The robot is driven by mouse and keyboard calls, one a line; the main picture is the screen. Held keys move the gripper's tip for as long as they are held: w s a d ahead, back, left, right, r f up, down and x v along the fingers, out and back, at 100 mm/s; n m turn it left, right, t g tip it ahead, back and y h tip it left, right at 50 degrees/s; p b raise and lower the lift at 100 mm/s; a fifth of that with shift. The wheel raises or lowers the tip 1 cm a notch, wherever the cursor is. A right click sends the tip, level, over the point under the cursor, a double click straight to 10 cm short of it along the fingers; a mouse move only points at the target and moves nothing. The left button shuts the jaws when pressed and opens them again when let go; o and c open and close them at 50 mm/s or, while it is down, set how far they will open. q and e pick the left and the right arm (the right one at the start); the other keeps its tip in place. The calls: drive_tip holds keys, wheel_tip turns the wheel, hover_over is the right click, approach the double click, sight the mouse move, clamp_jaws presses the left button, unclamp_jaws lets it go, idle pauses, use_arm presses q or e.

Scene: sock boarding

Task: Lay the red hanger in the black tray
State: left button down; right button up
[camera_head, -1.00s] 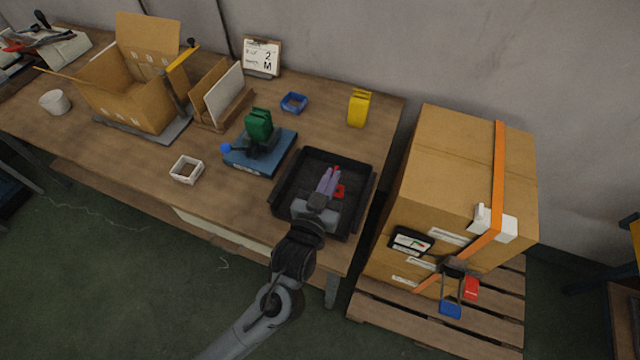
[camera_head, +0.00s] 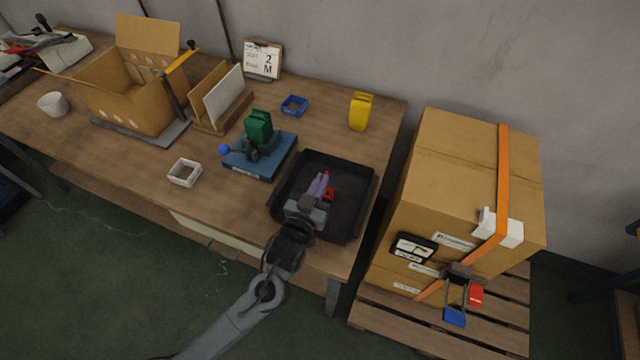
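The red hanger (camera_head: 329,194) is small in the head view. Only bits of red show at and beside the fingertips of my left gripper (camera_head: 321,180); the rest is hidden behind the fingers. The fingers are close together and appear shut on the hanger. They are over the inside of the black tray (camera_head: 350,230), near its middle. I cannot tell whether the hanger touches the tray floor. The tray lies at the right front of the wooden table. My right gripper is not in view.
Left of the tray, a blue base (camera_head: 262,165) carries a green piece (camera_head: 258,127). A white square holder (camera_head: 185,172), a blue bin (camera_head: 294,105) and a yellow item (camera_head: 360,111) stand around. Strapped cardboard boxes (camera_head: 455,180) stand right of the table.

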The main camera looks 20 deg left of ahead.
use_arm(q)
drive_tip(key=shift+f, duration=0.1)
drive_tip(key=c, duration=1.3)
unclamp_jaws()
drive_tip(key=s+f+g, duration=0.1)
drive_tip(key=s, duration=0.3)
drive_tip(key=s+f+g+h+p, duration=0.1)
drive_tip(key=s+g, duration=0.1)
drive_tip(key=s, duration=0.3)
drive_tip(key=s+f+g, duration=0.1)
drive_tip(key=s+f, duration=0.1)
drive_tip(key=s, duration=0.3)
drive_tip(key=shift+s+d+m, duration=0.1)
drive_tip(key=shift+d+m, duration=0.1)
drive_tip(key=shift+m, duration=0.2)
drive_tip(key=s+a+f+g, duration=0.1)
drive_tip(key=s+g, duration=0.2)
drive_tip(key=s, duration=0.2)
drive_tip(key=s+a+f+m+g, duration=0.1)
drive_tip(key=s+f+g, duration=0.1)
drive_tip(key=s+g, duration=0.2)
drive_tip(key=s+a+f+g, duration=0.1)
drive_tip(key=s+f+g, duration=0.1)
drive_tip(key=s, duration=0.4)
drive_tip(key=shift+a+m+g, duration=0.3)
drive_tip(key=shift+a+g, duration=0.1)
drive_tip(key=shift+g, duration=0.3)
